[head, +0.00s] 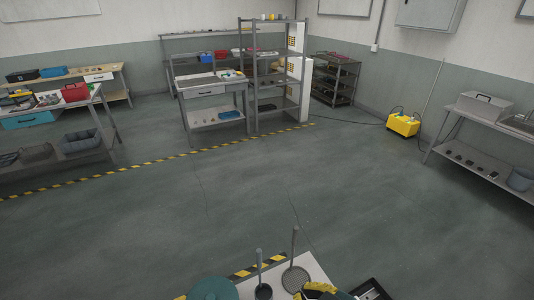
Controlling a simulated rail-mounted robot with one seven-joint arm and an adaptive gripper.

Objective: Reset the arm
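My gripper does not show in the head view, so its state cannot be seen. No part that I can surely call my arm shows either. A grey metal box with a handle on its lid (484,104) sits on the metal bench (480,121) at the right; it looks closed.
A light surface (312,268) at the bottom edge carries upright-handled tools (294,250) and a yellow-and-black item (320,288). A teal rounded thing (214,289) is beside it. Shelving (250,70) stands behind; the middle floor is clear.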

